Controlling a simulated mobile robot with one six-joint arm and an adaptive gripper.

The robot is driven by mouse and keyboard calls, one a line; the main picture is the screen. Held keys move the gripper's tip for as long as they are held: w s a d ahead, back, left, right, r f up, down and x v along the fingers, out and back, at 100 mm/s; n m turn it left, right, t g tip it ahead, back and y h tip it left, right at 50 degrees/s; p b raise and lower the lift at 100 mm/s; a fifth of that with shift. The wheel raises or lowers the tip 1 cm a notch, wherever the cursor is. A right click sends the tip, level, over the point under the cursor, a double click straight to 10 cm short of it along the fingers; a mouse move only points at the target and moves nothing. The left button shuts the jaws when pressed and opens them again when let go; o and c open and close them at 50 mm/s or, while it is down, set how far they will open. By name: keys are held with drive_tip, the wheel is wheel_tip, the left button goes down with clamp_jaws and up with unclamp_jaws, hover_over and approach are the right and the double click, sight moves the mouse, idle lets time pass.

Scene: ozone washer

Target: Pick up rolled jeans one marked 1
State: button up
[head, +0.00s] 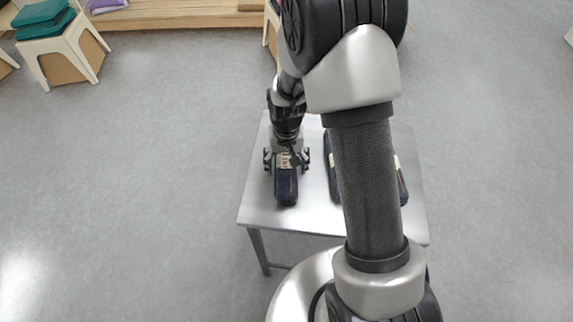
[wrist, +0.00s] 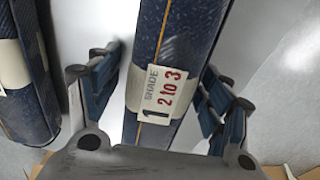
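The dark blue rolled jeans marked 1 (head: 286,190) lie lengthwise on the metal table. In the wrist view the roll (wrist: 185,35) shows an orange stitch line and a white label (wrist: 160,95) reading "SHADE", "1" and "2 to 3". My gripper (head: 287,161) is over the far part of this roll. In the wrist view my gripper's fingers (wrist: 161,70) stand open, one on each side of the roll, with narrow gaps to it. The roll appears to rest on the table.
A second dark roll (wrist: 28,85) with a pale band lies to the left in the wrist view. More dark rolls (head: 332,170) (head: 402,184) are partly hidden behind my arm. The metal table (head: 260,205) is bare at its left edge. A stool (head: 60,50) with green cloth stands far left.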

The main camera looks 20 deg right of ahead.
drive_tip(key=c, duration=1.3)
